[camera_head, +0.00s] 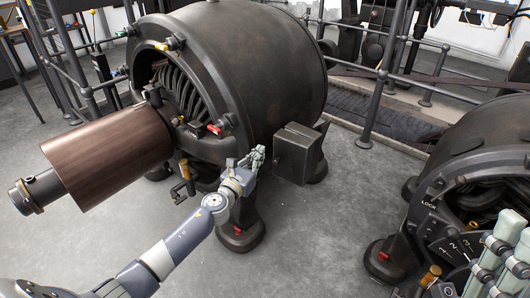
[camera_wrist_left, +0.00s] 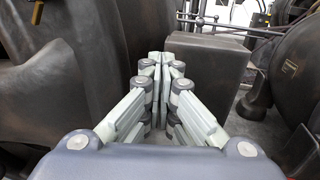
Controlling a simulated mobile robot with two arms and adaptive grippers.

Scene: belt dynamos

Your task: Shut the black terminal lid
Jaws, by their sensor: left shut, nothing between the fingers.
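The black terminal box (camera_head: 291,155) sits on the right side of the large dark dynamo, low on its body. Its dark flat face (camera_wrist_left: 208,75) also shows in the left wrist view, just beyond and to the right of the fingers. I cannot make out the lid's edge or how far it stands open. My left gripper (camera_head: 257,158) is just left of the box; its fingertips (camera_wrist_left: 167,62) are together with nothing between them. Whether they touch the box is unclear. My right gripper (camera_head: 500,262) shows partly at the lower right, pale fingers upward, its opening unclear.
The dark dynamo (camera_head: 280,60) fills the upper middle, with a brown drum (camera_head: 105,157) on its left. A second machine (camera_head: 470,160) stands at the right. Grey railings (camera_head: 380,85) run behind. Bare concrete floor (camera_head: 320,240) lies between the machines.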

